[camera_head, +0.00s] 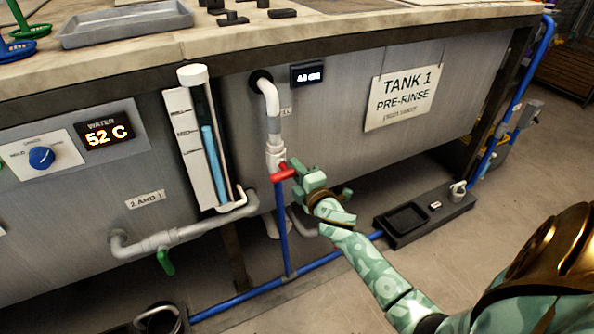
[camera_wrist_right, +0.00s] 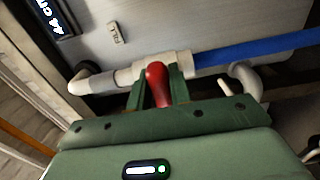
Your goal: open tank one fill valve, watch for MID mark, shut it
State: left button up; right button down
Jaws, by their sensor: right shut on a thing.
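My right gripper (camera_head: 291,174) is shut on this handle. In the right wrist view the red handle (camera_wrist_right: 157,84) sits between the two green fingers of my right gripper (camera_wrist_right: 158,92). The sight gauge (camera_head: 203,140) left of the pipe holds a blue column (camera_head: 213,160). Its top stands close to the middle mark; the mark lettering is too small to read surely. My left gripper is out of view.
A green-handled valve (camera_head: 165,262) hangs on the grey drain pipe (camera_head: 185,234) at lower left. A water display (camera_head: 103,131) reads 52 C beside a blue knob (camera_head: 41,157). A blue pipe (camera_head: 330,258) runs along the floor behind my right arm. A dark tray (camera_head: 407,219) lies right.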

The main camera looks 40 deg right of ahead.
jog(key=c, duration=1.3)
grip_release()
jog(key=shift+f, duration=0.1)
pick_arm(q)
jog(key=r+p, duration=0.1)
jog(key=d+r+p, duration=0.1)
jog(key=p, duration=0.1)
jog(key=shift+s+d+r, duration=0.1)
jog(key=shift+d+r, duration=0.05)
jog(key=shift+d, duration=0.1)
pick_arm(e)
jog(key=v, duration=1.6)
jog(key=shift+s+a, duration=0.15)
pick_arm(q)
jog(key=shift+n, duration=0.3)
